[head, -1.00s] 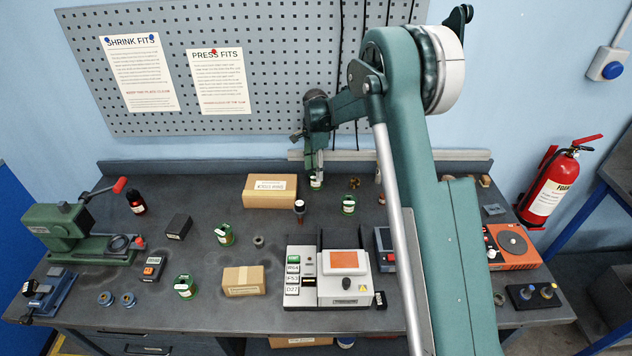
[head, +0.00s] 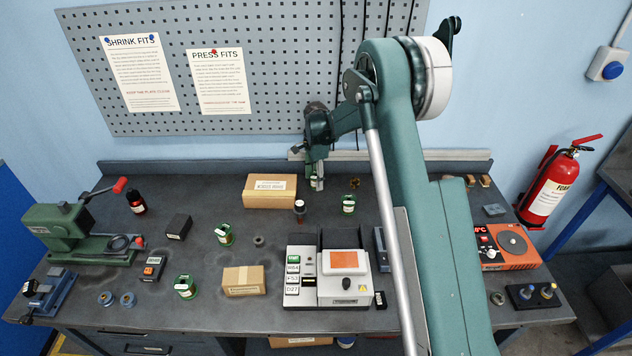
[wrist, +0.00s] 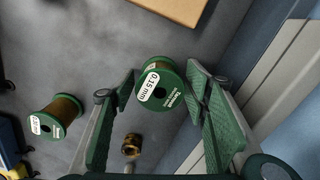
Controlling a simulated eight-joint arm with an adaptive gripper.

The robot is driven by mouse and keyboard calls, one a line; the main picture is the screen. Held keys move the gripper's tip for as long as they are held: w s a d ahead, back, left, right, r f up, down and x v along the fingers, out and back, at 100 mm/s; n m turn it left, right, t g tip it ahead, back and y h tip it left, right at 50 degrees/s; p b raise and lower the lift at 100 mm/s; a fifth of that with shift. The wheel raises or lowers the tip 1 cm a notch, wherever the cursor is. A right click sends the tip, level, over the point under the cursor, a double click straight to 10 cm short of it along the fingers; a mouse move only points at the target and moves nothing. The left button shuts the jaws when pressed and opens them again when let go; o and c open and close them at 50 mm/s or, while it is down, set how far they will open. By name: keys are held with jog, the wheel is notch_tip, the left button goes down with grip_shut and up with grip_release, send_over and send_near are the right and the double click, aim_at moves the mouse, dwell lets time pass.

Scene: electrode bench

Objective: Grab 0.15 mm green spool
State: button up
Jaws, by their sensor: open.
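The 0.15 mm green spool (wrist: 160,92) shows its green flange and white "0.15 mm" label in the wrist view. My gripper is open. Whether the left finger touches the spool I cannot tell. In the head view, my gripper (head: 316,180) is low at the back of the bench, right of the larger cardboard box, and mostly covers the spool there.
Another green spool (head: 349,205) stands to the right; it also shows in the wrist view (wrist: 55,117). More green spools (head: 225,235) stand further forward. A cardboard box (head: 270,190) is close on the left. A small brass-coloured part (head: 354,183) lies nearby. The pegboard wall rises behind.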

jog(key=shift+c, duration=0.6)
jog(key=c, duration=1)
jog(key=shift+r, duration=0.2)
jog(key=shift+r, duration=4.85)
